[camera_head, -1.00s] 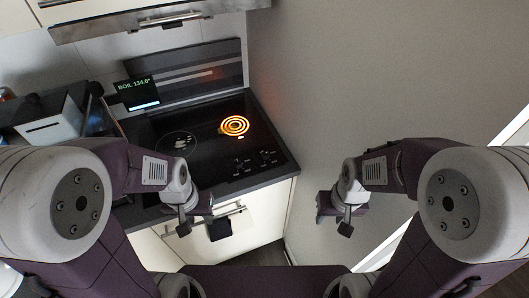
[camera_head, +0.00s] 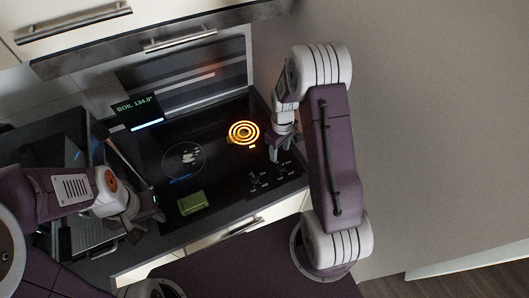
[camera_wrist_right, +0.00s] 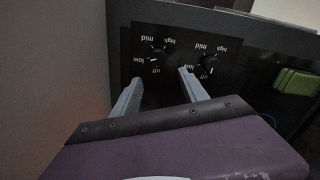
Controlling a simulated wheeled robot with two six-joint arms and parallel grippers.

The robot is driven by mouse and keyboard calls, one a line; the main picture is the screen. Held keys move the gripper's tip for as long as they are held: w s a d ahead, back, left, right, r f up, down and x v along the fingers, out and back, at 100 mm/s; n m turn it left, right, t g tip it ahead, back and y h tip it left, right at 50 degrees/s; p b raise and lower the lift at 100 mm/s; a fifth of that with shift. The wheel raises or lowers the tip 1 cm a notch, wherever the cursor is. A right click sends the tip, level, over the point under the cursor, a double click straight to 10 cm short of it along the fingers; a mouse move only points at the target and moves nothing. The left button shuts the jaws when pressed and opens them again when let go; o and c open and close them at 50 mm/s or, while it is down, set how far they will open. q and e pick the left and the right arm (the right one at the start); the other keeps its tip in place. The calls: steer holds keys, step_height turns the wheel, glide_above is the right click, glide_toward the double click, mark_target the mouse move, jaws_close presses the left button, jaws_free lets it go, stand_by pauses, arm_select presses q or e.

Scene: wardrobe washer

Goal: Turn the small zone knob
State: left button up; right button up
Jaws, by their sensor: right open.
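Two black knobs sit on the front right of the dark cooktop (camera_head: 215,185) in the head view. In the right wrist view, which shows the labels upside down, the left knob (camera_wrist_right: 158,56) has its white mark toward "low". The right knob (camera_wrist_right: 209,61) has its mark on the "off" side. I cannot tell from labels which serves the small zone. My right gripper (camera_head: 280,156) is open and empty above the knobs; the wrist view shows its fingers (camera_wrist_right: 160,76) apart, below the left knob in the picture. My left gripper (camera_head: 147,213) is at the left; its jaw state is unclear.
The right burner (camera_head: 243,132) glows orange. The left burner (camera_head: 184,160) is dark. A green block (camera_head: 192,203) lies at the cooktop's front. A display (camera_head: 138,110) reads "BOIL 134.0°". A plain wall (camera_head: 430,140) stands close on the right.

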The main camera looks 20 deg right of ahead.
mark_target(281, 166)
steer(key=shift+s+d+r, duration=0.1)
steer(key=shift+s+d, duration=0.15)
steer(key=shift+s, duration=0.3)
steer(key=shift+s+d+r, duration=0.1)
steer(key=shift+s+d, duration=0.15)
steer(key=shift+s, duration=0.3)
steer(key=shift+s+f, duration=0.2)
steer(key=shift+f, duration=0.45)
steer(key=f, duration=0.2)
steer(key=w+f+p, duration=0.1)
steer(key=f, duration=0.1)
steer(key=f+p, duration=0.1)
steer(key=f, duration=0.1)
steer(key=shift+w+a+f, duration=0.25)
steer(key=shift+w+f, duration=0.05)
steer(key=shift+f, duration=0.05)
steer(key=shift+s+d+f, duration=0.1)
steer(key=shift+f, duration=0.25)
steer(key=shift+s+d+f, duration=0.1)
steer(key=shift+s, duration=0.15)
steer(key=shift+w, duration=0.2)
steer(key=c, duration=0.7)
arm_select(q)
steer(key=r, duration=0.2)
steer(key=s, duration=0.1)
steer(key=shift+s+d+r, duration=0.1)
steer(key=shift+d+r, duration=0.2)
steer(key=shift+r, duration=0.1)
arm_select(e)
jaws_close()
